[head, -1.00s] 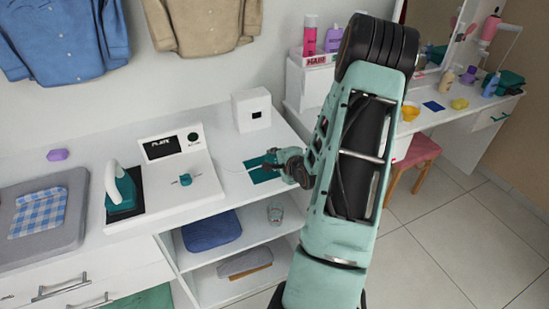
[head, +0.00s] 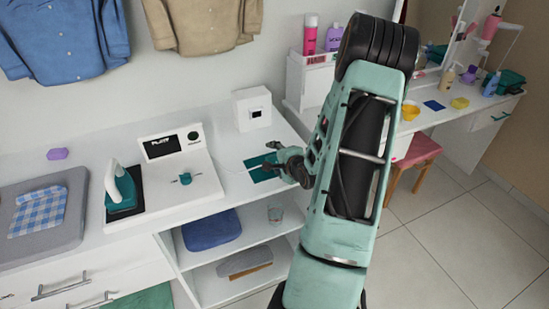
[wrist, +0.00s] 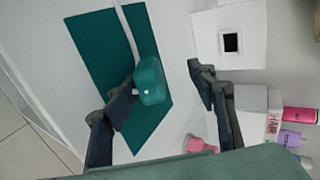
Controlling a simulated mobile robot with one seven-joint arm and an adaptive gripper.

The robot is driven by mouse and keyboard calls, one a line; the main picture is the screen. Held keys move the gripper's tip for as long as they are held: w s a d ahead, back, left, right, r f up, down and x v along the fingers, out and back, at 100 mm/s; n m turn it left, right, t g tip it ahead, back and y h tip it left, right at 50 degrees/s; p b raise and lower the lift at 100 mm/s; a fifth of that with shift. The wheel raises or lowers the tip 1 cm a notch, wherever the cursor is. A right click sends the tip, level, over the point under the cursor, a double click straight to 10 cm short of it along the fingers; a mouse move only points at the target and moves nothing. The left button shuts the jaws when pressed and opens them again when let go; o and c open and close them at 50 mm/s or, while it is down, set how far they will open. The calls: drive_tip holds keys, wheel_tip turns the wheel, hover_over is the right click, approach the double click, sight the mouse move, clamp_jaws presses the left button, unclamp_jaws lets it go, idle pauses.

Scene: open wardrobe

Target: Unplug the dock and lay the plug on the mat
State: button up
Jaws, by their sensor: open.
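The teal plug (wrist: 151,80) is over the teal mat (wrist: 100,55) in the wrist view and appears to lie on it. A white cable runs from it across the mat. My gripper (wrist: 163,78) is open around the plug, one finger close beside it and the other apart; contact is unclear. In the head view my gripper (head: 288,158) is low at the mat (head: 262,173), and the plug is hard to pick out. The white socket box (head: 251,110) stands behind, its dark socket (wrist: 231,42) empty. The dock (head: 181,173) has a screen marked PLATE.
A teal iron (head: 120,190) stands on the dock's left. A grey pad (head: 40,220) with a checked cloth lies farther left. Bottles (head: 310,35) stand on a white unit behind my arm.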

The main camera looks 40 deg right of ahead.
drive_tip(key=shift+r, duration=0.1)
idle(0.4)
drive_tip(key=s+r+p, duration=0.3)
drive_tip(key=r+p, duration=0.3)
drive_tip(key=r, duration=0.1)
drive_tip(key=shift+s+a, duration=0.2)
drive_tip(key=shift+a, duration=0.25)
idle(0.4)
